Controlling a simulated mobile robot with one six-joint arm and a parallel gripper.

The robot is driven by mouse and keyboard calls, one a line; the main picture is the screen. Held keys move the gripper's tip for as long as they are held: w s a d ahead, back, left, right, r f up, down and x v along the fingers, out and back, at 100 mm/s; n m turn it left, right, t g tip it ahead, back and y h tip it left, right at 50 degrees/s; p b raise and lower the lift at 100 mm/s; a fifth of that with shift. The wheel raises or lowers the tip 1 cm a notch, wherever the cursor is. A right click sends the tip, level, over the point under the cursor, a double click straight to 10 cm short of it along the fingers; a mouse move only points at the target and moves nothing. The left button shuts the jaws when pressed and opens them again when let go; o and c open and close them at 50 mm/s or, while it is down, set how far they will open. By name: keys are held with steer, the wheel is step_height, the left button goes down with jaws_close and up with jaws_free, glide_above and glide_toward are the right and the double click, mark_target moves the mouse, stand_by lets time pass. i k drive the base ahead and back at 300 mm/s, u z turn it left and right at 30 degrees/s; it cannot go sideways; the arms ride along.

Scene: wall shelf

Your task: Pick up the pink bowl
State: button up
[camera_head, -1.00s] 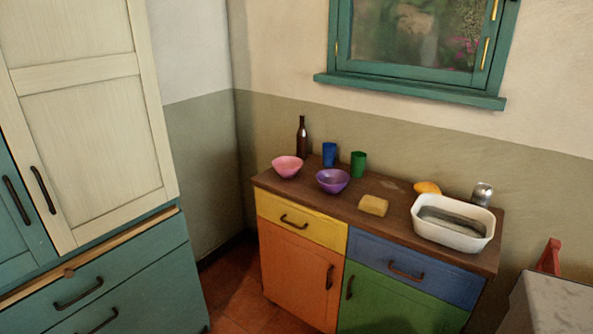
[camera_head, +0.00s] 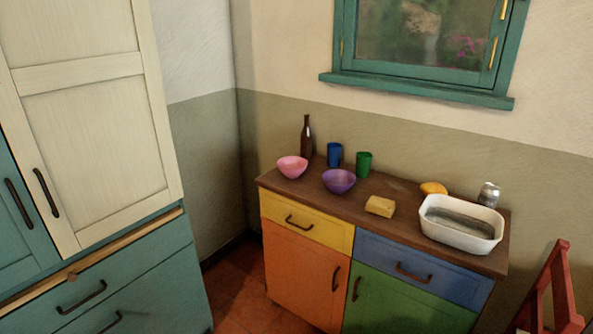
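The pink bowl (camera_head: 292,167) stands upright on the left end of the wooden top of a colourful cabinet (camera_head: 340,205). It looks empty. A purple bowl (camera_head: 338,181) stands close to its right. A dark bottle (camera_head: 306,136) stands just behind the pink bowl. My gripper is not in view.
Blue (camera_head: 334,155) and green (camera_head: 364,163) cups stand behind the bowls. A yellow block (camera_head: 380,206), yellow fruit (camera_head: 433,188), metal can (camera_head: 489,194) and white basin (camera_head: 461,223) are to the right. A red chair (camera_head: 553,292) stands at lower right; a tall cupboard (camera_head: 95,130) is at left.

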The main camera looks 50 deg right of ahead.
mark_target(292, 167)
steer(key=u, duration=0.05)
steer(key=i, duration=1)
steer(key=z, duration=0.05)
